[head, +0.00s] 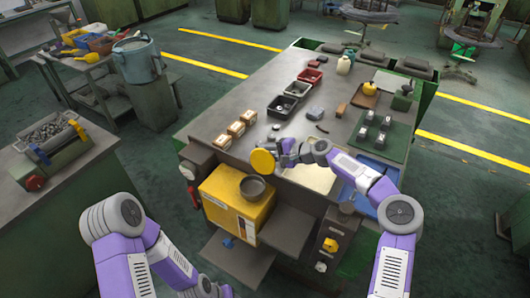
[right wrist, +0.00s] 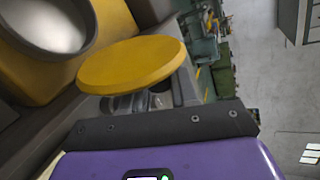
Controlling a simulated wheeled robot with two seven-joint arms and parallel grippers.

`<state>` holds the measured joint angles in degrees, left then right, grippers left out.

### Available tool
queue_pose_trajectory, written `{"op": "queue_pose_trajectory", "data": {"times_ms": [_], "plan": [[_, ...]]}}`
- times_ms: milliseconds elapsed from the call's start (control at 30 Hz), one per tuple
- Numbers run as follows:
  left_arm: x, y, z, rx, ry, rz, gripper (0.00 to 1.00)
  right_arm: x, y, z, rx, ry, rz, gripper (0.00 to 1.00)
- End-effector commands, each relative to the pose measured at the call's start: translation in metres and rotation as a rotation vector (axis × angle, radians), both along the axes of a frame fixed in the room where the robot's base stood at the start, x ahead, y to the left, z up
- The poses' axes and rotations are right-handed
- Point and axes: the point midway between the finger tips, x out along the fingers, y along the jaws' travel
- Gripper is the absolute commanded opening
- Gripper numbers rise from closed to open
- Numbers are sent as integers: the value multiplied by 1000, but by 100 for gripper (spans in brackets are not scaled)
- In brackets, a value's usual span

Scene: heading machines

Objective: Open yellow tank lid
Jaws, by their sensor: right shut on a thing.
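The yellow tank (head: 229,212) stands at the front of the workbench, with its round dark opening (head: 254,188) uncovered on top. The round yellow lid (head: 262,161) is off the opening, tilted up, behind and above it in the head view. My right gripper (head: 281,158) is shut on the lid from its right side. In the right wrist view the lid (right wrist: 132,65) hides much of the fingers (right wrist: 140,102), and the tank's opening (right wrist: 50,22) is apart from the lid at upper left.
Small boxes (head: 235,128) stand on the bench left of the lid. Black and red trays (head: 283,106) are farther back. A green mat (head: 384,134) with small metal parts lies at right. A side table (head: 75,160) with a bin of parts is at left.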

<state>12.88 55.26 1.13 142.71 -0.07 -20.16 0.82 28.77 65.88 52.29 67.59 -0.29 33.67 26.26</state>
Motion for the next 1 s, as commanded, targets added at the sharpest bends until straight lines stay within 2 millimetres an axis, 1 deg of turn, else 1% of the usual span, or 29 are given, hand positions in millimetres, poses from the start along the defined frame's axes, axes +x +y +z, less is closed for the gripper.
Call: {"op": "queue_pose_trajectory", "data": {"times_ms": [567,600,733,1000], "plan": [[0,0,1,0,0,0,43,2,0,-1,22,30,1,0],[0,0,1,0,0,0,43,2,0,-1,22,30,1,30],[0,0,1,0,0,0,43,2,0,-1,22,30,1,50],[0,0,1,0,0,0,43,2,-1,-1,20,30,-1,51]]}}
